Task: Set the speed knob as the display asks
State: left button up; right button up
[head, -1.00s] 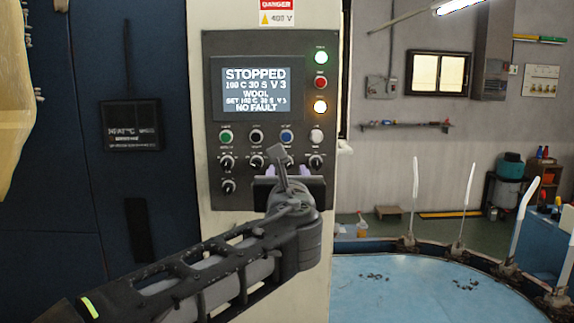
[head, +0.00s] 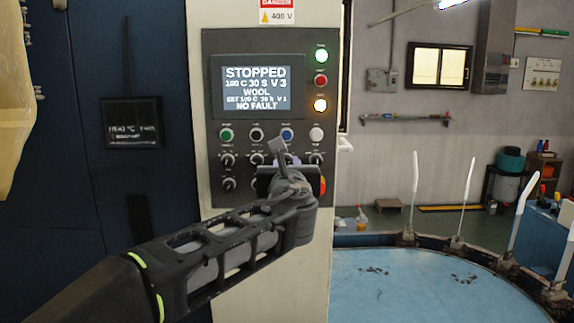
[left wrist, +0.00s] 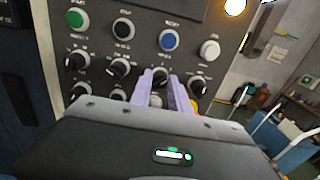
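The display (head: 251,88) reads STOPPED, 100 C 30 S V 3, WOOL, a smaller SET line that seems to end in V 1, and NO FAULT. Below the buttons are rows of black knobs with white pointers. My left gripper (head: 287,161) is at the panel, in front of the third knob of the upper row. In the left wrist view, its lavender fingertips (left wrist: 160,80) lie close on both sides of that knob (left wrist: 160,75), seemingly pressed on it. The gripper looks rolled relative to the panel. Small knob labels are unreadable. My right gripper is not in view.
Green, black, blue and white buttons (head: 256,134) sit just above the knobs. A round blue table (head: 420,290) with upright white forms stands at the right.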

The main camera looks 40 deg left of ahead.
pick_arm(q)
grip_shut()
dwell(0.3)
jog(key=n+b, duration=0.2)
jog(key=b, duration=0.1)
jog(key=shift+f, duration=0.2)
jog(key=n+b, duration=0.4)
jog(key=shift+f, duration=0.1)
jog(key=n+b, duration=0.2)
jog(key=shift+n+b, duration=0.3)
jog(key=shift+n, duration=0.1)
jog(key=n+b, duration=0.4)
jog(key=n, duration=0.1)
jog(key=shift+s, duration=0.1)
jog(key=shift+n+b, duration=1.1)
jog(key=shift+n, duration=1)
jog(key=shift+a, duration=0.1)
